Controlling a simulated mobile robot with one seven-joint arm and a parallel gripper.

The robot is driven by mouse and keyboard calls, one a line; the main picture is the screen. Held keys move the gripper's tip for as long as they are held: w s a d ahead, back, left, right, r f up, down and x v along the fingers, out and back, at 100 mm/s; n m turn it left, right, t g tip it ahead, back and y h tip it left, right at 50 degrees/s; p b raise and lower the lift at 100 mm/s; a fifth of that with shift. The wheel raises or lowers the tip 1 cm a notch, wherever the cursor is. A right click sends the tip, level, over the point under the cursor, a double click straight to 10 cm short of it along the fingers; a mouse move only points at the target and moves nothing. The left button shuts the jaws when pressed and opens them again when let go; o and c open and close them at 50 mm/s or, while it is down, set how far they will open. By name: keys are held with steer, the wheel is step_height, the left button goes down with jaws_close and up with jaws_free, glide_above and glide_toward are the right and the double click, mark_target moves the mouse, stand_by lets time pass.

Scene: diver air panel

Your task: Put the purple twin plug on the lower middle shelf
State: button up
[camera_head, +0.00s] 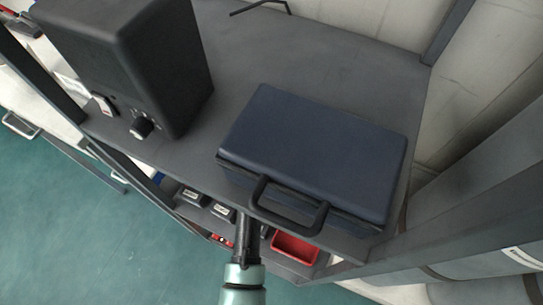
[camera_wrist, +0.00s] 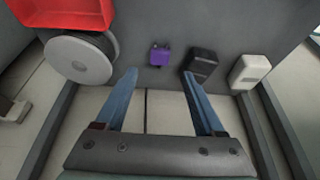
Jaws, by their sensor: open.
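The purple twin plug (camera_wrist: 160,56) is a small purple block in the wrist view, at upper centre on a dark grey shelf surface (camera_wrist: 225,22). A short dark part sticks up from its top. My gripper (camera_wrist: 158,75) is open in the wrist view, its two blue fingers spread apart. The plug shows between and beyond the fingertips, apart from both. In the head view my arm (camera_head: 243,275) reaches down in front of the shelving, and the gripper and plug are hidden there. I cannot tell which shelf is the lower middle one.
In the wrist view a grey disc-shaped reel (camera_wrist: 78,62) and a red bin (camera_wrist: 62,14) are left of the plug. A black block (camera_wrist: 201,65) and a white box (camera_wrist: 249,72) are right. In the head view a blue case (camera_head: 315,150) and black box (camera_head: 135,65) stand on top.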

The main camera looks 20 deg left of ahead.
steer(key=shift+p+v, duration=0.6)
steer(key=shift+v, duration=2.05)
